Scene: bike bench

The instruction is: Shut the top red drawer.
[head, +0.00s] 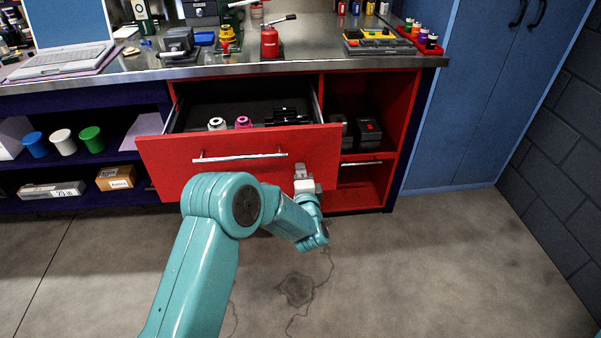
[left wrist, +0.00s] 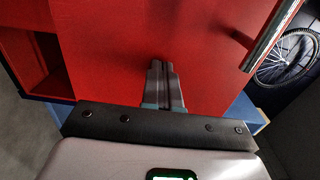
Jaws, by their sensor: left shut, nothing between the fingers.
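The top red drawer (head: 222,166) is pulled out from under the bench top, and its open inside shows in the head view. It has a silver bar handle (head: 240,157) across its front. Inside lie a white-topped item, a pink item and dark tools. My left gripper (head: 301,172) is at the right part of the drawer front, right of the handle. In the left wrist view the shut, empty fingers (left wrist: 162,70) point at the red drawer front (left wrist: 130,30); whether they touch it I cannot tell. The handle (left wrist: 275,30) shows at the upper right there. My right gripper is not in view.
A metal bench top (head: 330,55) holds a laptop, a red bottle jack (head: 270,42) and other tools above the drawer. Red shelves with dark boxes (head: 368,131) stand right of it. A blue cabinet (head: 470,100) is further right. The concrete floor (head: 420,270) in front is clear.

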